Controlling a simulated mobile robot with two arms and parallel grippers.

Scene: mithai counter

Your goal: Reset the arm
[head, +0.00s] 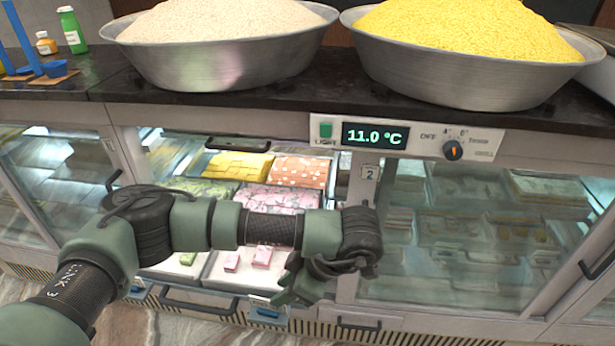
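My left arm comes in from the left and reaches across the front of the glass-fronted sweets counter. My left gripper (300,284) hangs at its end, pointing down in front of the lower middle of the counter. Its fingers are partly hidden by the wrist, and I cannot tell whether they are open or shut. I see nothing clearly held in it. My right arm and gripper are not in view.
The control panel (407,138) reads 11.0 °C above the arm. Trays of sweets (300,171) show brightly behind it. Two large metal bowls (215,62) (455,72), a green bottle (73,30) and an orange-brown jar (46,43) stand on the dark countertop.

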